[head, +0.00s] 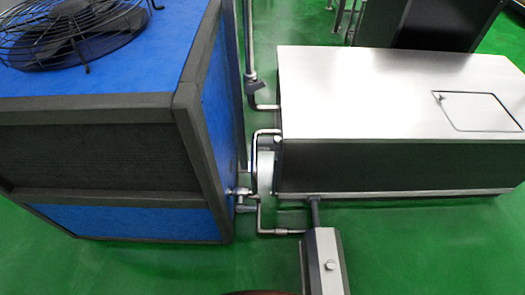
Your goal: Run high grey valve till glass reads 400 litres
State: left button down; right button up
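I cannot make out a grey valve handle or a sight glass with a litre scale for certain. A dark grey fitting (252,87) sits on the upright pipe between the blue unit and the steel tank; I cannot tell whether it is a valve. Lower down, small metal pipe fittings (241,193) join the blue unit's side. A pale upright part (265,172) stands behind the bent pipes; no reading shows on it. Neither of my grippers is in view.
A blue unit (110,220) with a black fan (75,30) fills the left. A closed steel tank (370,85) with a square hatch (478,111) stands right. A narrow steel box (326,262) stands at bottom centre. Green floor (430,250) is clear at lower right.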

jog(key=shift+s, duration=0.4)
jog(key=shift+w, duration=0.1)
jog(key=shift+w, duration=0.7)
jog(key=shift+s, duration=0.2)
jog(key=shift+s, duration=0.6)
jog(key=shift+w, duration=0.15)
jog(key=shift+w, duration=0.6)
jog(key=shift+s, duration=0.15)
